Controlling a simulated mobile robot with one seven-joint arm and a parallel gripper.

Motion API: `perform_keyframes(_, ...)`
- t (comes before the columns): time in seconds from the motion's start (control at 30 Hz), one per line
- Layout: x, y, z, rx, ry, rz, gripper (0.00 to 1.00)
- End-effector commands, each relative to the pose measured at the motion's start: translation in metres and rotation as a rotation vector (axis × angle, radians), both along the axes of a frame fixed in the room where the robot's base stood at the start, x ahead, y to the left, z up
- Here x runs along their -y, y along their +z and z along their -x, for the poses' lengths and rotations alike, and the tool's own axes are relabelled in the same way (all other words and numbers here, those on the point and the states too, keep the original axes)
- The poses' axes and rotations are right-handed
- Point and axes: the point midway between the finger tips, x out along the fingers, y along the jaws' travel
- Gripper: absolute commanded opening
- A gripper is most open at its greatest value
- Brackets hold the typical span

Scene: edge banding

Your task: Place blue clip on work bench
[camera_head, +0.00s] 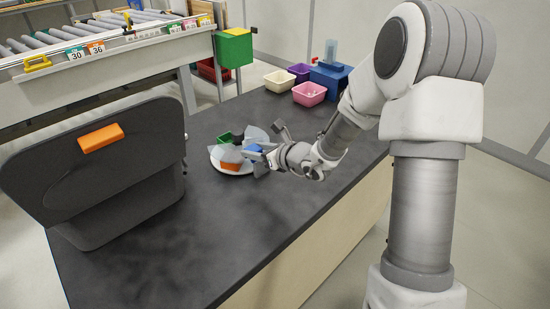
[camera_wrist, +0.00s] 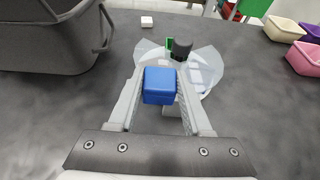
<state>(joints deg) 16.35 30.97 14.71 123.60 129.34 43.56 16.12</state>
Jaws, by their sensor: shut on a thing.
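The blue clip (camera_wrist: 159,86) shows in the wrist view as a small blue block between the two fingers of my gripper (camera_wrist: 158,95). My gripper (camera_head: 262,158) is shut on it. In the head view the blue clip (camera_head: 255,149) is partly hidden and appears over the right side of a white plate-like holder (camera_head: 231,171). I cannot tell whether the clip touches the holder. The dark work bench (camera_head: 190,245) lies below, with my gripper above its middle.
The holder also bears a green piece (camera_head: 225,139) and an orange piece (camera_head: 231,166). A large dark bin (camera_head: 110,190) stands at the left. Cream (camera_head: 279,81), purple (camera_head: 300,72) and pink (camera_head: 309,94) bins stand at the back right. The bench front is clear.

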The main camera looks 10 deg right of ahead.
Motion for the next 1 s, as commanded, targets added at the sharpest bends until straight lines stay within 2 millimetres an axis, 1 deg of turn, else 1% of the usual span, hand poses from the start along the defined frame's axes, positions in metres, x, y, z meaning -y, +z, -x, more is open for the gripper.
perform_keyframes(0.03,0.014,-0.008,-0.004,-0.004,-0.007,-0.002,0.00)
perform_keyframes(0.2,0.053,-0.033,-0.014,-0.003,-0.005,-0.001,0.00)
perform_keyframes(0.3,0.071,-0.044,-0.019,-0.002,-0.004,-0.001,0.00)
perform_keyframes(0.4,0.084,-0.053,-0.023,-0.001,-0.002,-0.001,0.00)
perform_keyframes(0.5,0.092,-0.057,-0.025,0.000,-0.001,0.000,0.00)
perform_keyframes(0.63,0.093,-0.065,-0.025,-0.002,0.000,-0.001,0.00)
perform_keyframes(0.8,0.093,-0.090,-0.025,-0.002,0.001,-0.001,0.00)
perform_keyframes(0.87,0.093,-0.097,-0.025,-0.002,0.000,-0.001,0.00)
perform_keyframes(1.0,0.093,-0.097,-0.025,0.001,0.001,0.001,0.00)
